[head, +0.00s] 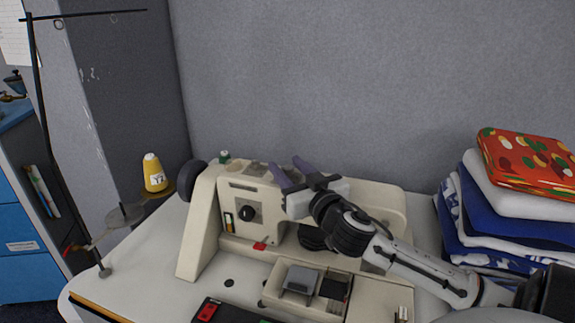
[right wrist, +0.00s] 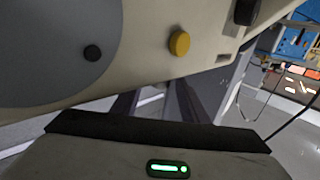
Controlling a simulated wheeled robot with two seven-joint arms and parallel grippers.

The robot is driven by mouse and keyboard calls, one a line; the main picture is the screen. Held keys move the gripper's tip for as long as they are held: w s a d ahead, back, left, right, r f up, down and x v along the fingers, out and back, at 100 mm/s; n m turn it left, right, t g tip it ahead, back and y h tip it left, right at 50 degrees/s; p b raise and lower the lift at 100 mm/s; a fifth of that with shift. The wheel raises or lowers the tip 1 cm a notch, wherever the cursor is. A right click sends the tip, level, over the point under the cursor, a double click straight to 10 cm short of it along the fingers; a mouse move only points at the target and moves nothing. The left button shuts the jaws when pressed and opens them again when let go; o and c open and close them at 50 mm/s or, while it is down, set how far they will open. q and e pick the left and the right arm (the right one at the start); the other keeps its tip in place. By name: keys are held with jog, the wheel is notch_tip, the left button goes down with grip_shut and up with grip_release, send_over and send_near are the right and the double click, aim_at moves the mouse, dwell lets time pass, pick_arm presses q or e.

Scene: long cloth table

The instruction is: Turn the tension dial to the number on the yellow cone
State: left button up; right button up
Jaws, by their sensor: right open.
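The yellow cone (head: 154,178) stands upright at the left on a small stand and carries a white label; its number is too small to read surely. A black round dial (head: 247,213) sits on the front of the cream sewing machine (head: 205,225); I cannot read its setting. My right gripper (head: 291,173) is open and empty, above and right of the dial at the machine's upper part, apart from the dial. In the right wrist view its fingers (right wrist: 158,105) show below a cream surface with a yellow button (right wrist: 179,43). My left gripper is out of view.
Folded cloths (head: 515,215) are stacked at the right, with a red patterned one (head: 530,160) on top. A dark thin pole (head: 50,150) rises at the left.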

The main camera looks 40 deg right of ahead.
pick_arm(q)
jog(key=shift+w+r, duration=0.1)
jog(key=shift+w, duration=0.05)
pick_arm(e)
jog(key=shift+w+d, duration=0.1)
jog(key=shift+w, duration=0.15)
grip_shut()
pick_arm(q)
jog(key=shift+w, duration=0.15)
pick_arm(e)
jog(key=shift+m+h, duration=0.3)
